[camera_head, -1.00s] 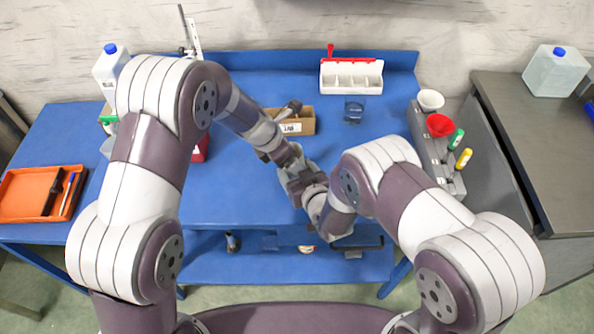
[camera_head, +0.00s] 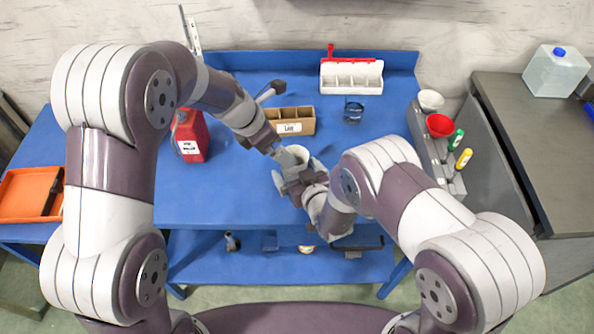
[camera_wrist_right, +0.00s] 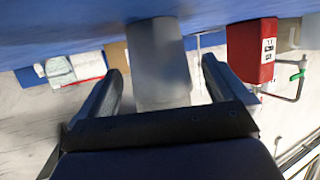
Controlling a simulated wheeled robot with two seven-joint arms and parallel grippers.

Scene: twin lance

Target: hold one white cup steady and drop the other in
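A pale cup (camera_head: 298,153) stands between my two grippers near the middle of the blue bench in the head view. In the right wrist view the pale grey cup (camera_wrist_right: 160,62) lies between my right gripper's fingers, with a narrow gap on each side. My right gripper (camera_head: 292,172) is open around the cup; its fingers (camera_wrist_right: 160,85) show wide apart in the wrist view. My left gripper (camera_head: 274,147) is just up and left of the cup; I cannot tell whether its fingers are open or shut. I cannot make out a second cup inside this one.
A red jug (camera_head: 190,137) is left. A grey rack (camera_head: 428,150) at right holds a white funnel-like piece (camera_head: 430,100) and a red one (camera_head: 438,125).

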